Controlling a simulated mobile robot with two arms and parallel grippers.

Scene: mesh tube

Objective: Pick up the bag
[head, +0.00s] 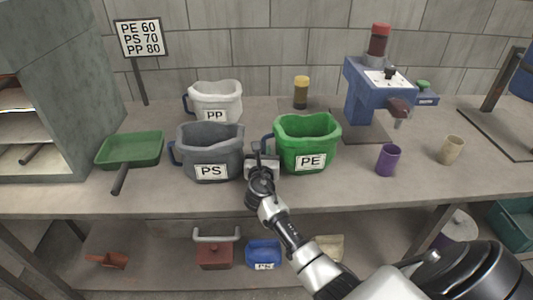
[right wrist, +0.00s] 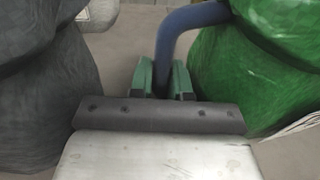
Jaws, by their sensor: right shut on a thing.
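A green bag labelled PE (head: 307,135) stands on the bench right of centre, with a blue handle (head: 267,142) on its left side. A grey bag labelled PS (head: 212,142) stands to its left, and a white bag labelled PP (head: 214,98) stands behind. My right gripper (head: 262,160) is between the grey and green bags. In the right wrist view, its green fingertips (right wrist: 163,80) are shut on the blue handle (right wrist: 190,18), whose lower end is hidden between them. The green bag stands upright on the bench. My left gripper is not in view.
A green scoop (head: 130,149) lies left of the grey bag. A purple cup (head: 388,160) and a beige cup (head: 451,150) stand to the right. A blue machine (head: 368,95) and a yellow-lidded jar (head: 301,92) stand behind. The bench's front edge is close to my right arm.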

